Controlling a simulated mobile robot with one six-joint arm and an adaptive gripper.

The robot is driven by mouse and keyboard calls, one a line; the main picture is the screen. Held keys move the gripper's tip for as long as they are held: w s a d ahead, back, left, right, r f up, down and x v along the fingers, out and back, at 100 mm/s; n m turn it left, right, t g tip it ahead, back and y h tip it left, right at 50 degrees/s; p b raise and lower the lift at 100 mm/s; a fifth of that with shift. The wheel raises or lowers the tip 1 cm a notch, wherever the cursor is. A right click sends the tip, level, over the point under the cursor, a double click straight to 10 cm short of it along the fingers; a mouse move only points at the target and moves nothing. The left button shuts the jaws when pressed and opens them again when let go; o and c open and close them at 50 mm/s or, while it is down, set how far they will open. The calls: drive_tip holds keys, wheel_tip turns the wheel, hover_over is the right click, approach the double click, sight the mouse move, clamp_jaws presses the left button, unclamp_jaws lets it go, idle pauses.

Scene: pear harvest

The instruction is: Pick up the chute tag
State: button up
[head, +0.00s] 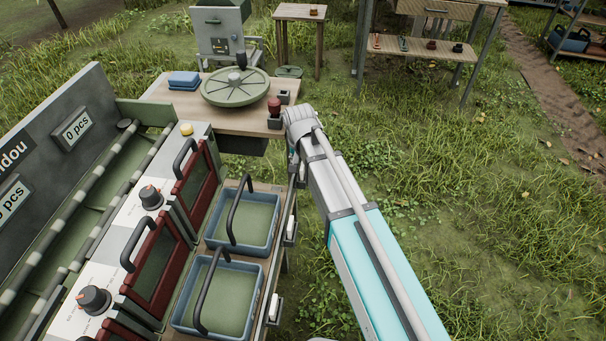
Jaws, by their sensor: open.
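My arm reaches in from the lower right, and its far joint bends down beside the bench. My gripper (297,172) is partly seen below that joint, at the right edge of the bench; the arm covers much of it. Its jaws are open, and nothing is seen held in them. Small white pieces with dark parts sit along the bench's right edge, one beside the far blue tray (272,236) and one beside the near blue tray (254,318). I cannot tell whether either is the chute tag; no tag is clearly readable there.
On the left stands a sorting machine with red-framed chute doors (196,185), black handles and knobs. A wooden table (165,98) behind holds a round green scale (236,87), a blue box (184,80) and a red-topped stamp (274,106). Grass to the right is open.

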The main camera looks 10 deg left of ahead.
sight(302, 165)
drive_tip(key=shift+w+d+f+b, duration=0.1)
drive_tip(key=shift+w+f+b, duration=0.1)
drive_tip(key=shift+f+b, duration=0.65)
drive_tip(key=shift+w+a+f+b, duration=0.1)
drive_tip(key=shift+w+f+b, duration=0.15)
drive_tip(key=shift+f+b, duration=0.6)
drive_tip(key=shift+w+d+f+b, duration=0.1)
drive_tip(key=shift+w+f+b, duration=0.1)
drive_tip(key=shift+f+b, duration=0.65)
clamp_jaws()
